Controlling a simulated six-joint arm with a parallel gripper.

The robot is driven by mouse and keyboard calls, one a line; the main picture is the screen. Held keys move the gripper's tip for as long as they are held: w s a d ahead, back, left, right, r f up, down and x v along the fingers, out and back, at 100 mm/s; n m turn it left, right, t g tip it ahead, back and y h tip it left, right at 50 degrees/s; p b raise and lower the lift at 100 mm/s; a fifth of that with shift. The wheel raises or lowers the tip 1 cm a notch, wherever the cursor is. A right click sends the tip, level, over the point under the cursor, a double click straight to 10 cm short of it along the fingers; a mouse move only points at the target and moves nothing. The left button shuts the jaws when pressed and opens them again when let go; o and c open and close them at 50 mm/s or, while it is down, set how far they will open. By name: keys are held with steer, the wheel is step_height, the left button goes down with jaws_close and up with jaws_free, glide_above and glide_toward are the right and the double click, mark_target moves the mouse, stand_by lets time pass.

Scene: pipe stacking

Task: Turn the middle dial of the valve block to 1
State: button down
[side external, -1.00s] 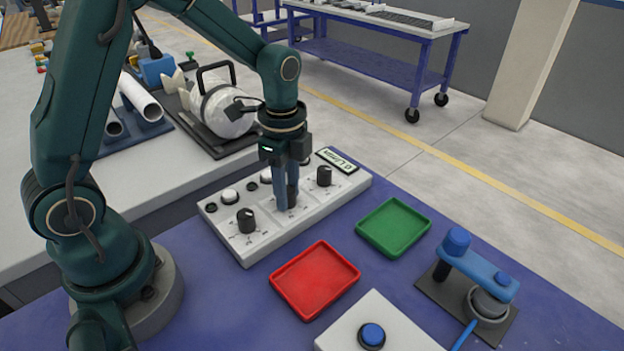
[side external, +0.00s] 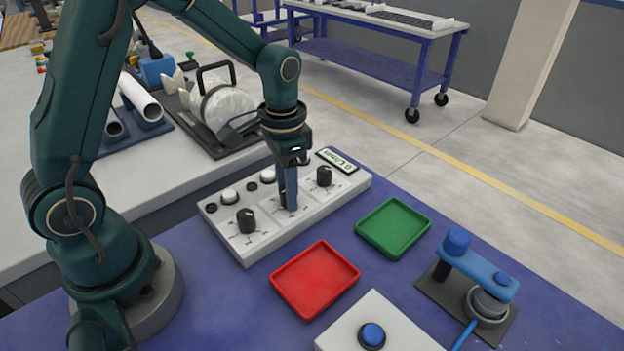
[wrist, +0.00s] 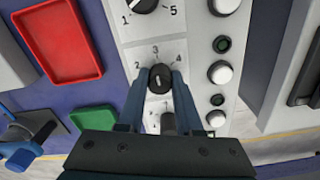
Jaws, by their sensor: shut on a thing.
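The valve block (side external: 238,248) is a pale box with three black dials, white buttons and a small display reading 0 L/min. My gripper (side external: 288,203) points down over its middle. In the wrist view my gripper (wrist: 159,76) is shut on the middle dial (wrist: 160,82), one finger on each side. Labels 2, 3 and 4 show around that dial; the 1 is not readable beside it. A pale mark shows on the dial's top, but its exact setting is hard to tell. In the side view the fingers mostly hide this dial.
The left dial (side external: 246,219) and right dial (side external: 324,176) stand close on either side. A red tray (side external: 315,280) and a green tray (side external: 393,228) lie in front. A blue-handled device (side external: 476,268) and a blue button box (side external: 372,335) are farther forward.

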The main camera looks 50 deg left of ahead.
steer(key=n, duration=0.5)
steer(key=shift+n, duration=0.3)
steer(key=n, duration=1.1)
steer(key=shift+n, duration=0.4)
steer(key=n, duration=0.5)
steer(key=shift+n, duration=0.4)
steer(key=c, duration=0.6)
jaws_free()
steer(key=shift+r, duration=0.1)
